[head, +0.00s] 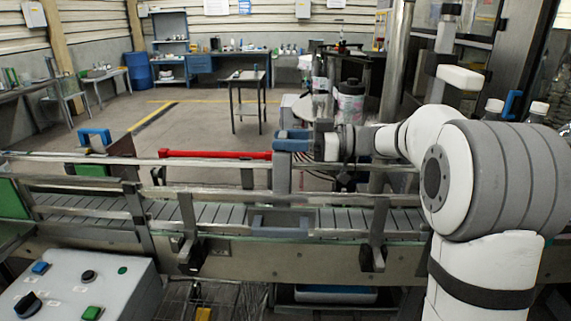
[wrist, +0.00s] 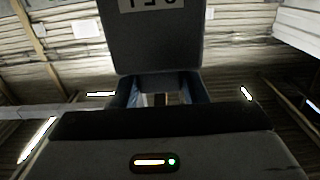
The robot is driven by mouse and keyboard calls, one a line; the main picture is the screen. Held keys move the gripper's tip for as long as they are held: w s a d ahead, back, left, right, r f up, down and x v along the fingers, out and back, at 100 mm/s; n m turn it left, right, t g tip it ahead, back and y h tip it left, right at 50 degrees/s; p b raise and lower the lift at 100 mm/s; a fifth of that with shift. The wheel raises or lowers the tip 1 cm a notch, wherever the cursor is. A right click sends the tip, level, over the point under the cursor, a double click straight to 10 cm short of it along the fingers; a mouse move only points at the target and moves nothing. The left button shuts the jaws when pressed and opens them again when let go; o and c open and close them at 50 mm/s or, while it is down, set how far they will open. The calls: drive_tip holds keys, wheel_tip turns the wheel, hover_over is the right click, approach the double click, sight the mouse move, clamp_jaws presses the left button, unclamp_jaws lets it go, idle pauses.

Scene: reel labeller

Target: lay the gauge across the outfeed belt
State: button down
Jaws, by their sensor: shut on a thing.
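My gripper (head: 291,141), with blue fingers, reaches in from the right above the outfeed belt (head: 345,220). It is shut on the gauge (head: 282,175), a grey upright block that hangs below the fingers in front of the far rail. In the wrist view the gauge (wrist: 150,48) is a grey block with an upside-down label at its top edge, beyond the blue fingers (wrist: 158,95). A grey frame (head: 282,222) shows low at the belt below the gauge. I cannot tell whether it is part of the gauge, or whether the gauge touches the belt.
Metal guide rails (head: 80,195) run along the belt. A red bar (head: 215,154) lies along the far rail, left of my gripper. A control box (head: 75,285) with buttons and a knob stands at the front left. A small table (head: 247,78) stands on open floor behind.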

drive_tip(key=shift+s+f, duration=0.1)
drive_tip(key=shift+f, duration=2.55)
drive_tip(key=shift+f, duration=0.2)
drive_tip(key=c, duration=0.9)
unclamp_jaws()
drive_tip(key=shift+o, duration=0.2)
drive_tip(key=shift+d+r, duration=0.1)
drive_tip(key=shift+r, duration=0.1)
drive_tip(key=b, duration=0.2)
approach(288, 162)
drive_tip(key=w, duration=0.1)
drive_tip(key=w+d+f, duration=0.1)
drive_tip(key=w+f, duration=0.1)
drive_tip(key=shift+w+d, duration=0.2)
drive_tip(key=shift+d, duration=0.2)
